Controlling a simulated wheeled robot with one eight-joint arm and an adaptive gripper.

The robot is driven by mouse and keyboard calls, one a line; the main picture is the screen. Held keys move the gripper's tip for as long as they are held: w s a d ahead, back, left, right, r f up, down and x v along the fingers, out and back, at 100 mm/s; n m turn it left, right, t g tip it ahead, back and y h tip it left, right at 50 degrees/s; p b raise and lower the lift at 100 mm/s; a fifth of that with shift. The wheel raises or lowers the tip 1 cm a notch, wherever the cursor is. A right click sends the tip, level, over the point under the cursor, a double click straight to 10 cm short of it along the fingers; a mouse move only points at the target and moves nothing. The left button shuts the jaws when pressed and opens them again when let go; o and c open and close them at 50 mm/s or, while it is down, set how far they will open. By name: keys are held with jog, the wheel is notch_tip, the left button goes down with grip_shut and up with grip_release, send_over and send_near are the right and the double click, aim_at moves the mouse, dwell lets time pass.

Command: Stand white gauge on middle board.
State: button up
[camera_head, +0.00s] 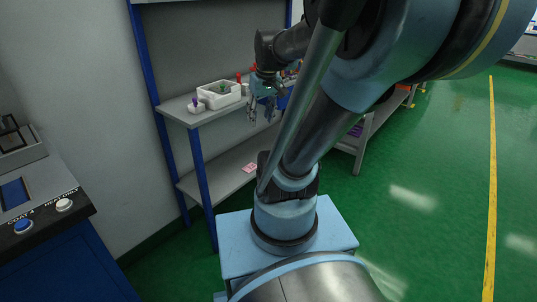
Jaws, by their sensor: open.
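My gripper (262,115) is open and hangs fingers-down by the front edge of the rack's middle board (178,106). Nothing shows between its fingers. On that board stand a white open box (213,99) with something green inside and a small white piece with a purple top (196,105) left of it. I cannot tell for certain which item is the white gauge; no gauge face can be made out at this size. My arm hides the right part of the board.
Small red-topped items (239,77) stand behind the box. A lower board (215,182) carries a pink card (250,167). A blue rack post (202,185) rises in front. A control cabinet (60,260) stands at left. Green floor (430,190) is clear at right.

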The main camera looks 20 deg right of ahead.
jog(key=s+f+m, duration=0.2)
jog(key=s+f, duration=0.7)
jog(key=s, duration=0.1)
jog(key=shift+d+f+h, duration=0.15)
jog(key=shift+f+h, duration=0.05)
jog(key=shift+h, duration=0.2)
jog(key=shift+s, duration=0.1)
jog(key=shift+w+f, duration=0.2)
jog(key=shift+w, duration=0.3)
